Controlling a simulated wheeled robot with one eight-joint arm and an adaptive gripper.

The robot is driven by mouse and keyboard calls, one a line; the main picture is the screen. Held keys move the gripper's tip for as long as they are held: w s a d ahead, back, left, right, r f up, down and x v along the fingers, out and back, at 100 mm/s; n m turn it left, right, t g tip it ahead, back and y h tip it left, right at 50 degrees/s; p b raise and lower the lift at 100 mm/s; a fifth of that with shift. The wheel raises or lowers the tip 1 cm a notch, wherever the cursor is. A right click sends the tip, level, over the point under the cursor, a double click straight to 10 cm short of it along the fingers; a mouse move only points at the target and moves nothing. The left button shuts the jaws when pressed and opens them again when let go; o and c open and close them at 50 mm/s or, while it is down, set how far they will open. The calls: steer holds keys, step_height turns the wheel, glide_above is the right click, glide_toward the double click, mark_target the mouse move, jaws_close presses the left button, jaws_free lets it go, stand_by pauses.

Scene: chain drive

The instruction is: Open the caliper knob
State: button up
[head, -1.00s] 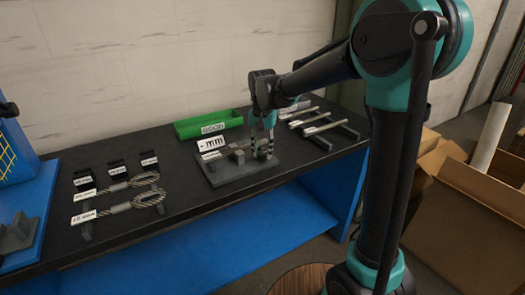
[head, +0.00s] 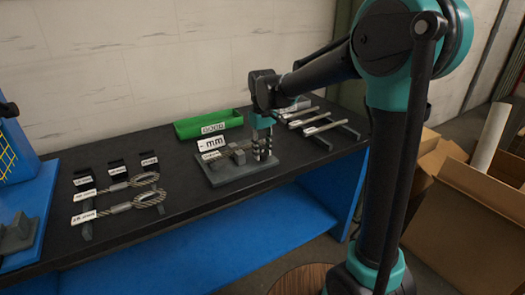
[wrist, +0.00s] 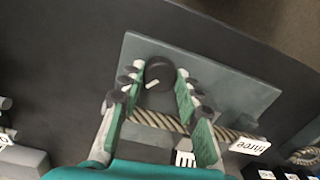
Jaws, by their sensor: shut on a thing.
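The caliper knob (wrist: 158,73) is a round black cap with a white pointer mark, seen from above in the wrist view. It sits on a grey base plate (wrist: 215,85), which also shows on the bench in the head view (head: 225,182). My gripper (wrist: 157,84) points down with one finger on each side of the knob and is shut on it. In the head view my gripper (head: 262,157) is over the right part of the plate and hides the knob. A twisted rope (wrist: 155,120) crosses the plate beside the knob. A white "- mm" sign (head: 211,143) stands behind.
A green tray (head: 190,130) stands at the back of the black bench. Metal rods on supports (head: 318,125) lie to the right. Looped ropes (head: 120,205) and small black blocks lie to the left. Cardboard boxes (head: 465,205) stand on the floor at right.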

steer(key=shift+n, duration=2.2)
steer(key=o, duration=1.2)
steer(key=shift+c, duration=0.2)
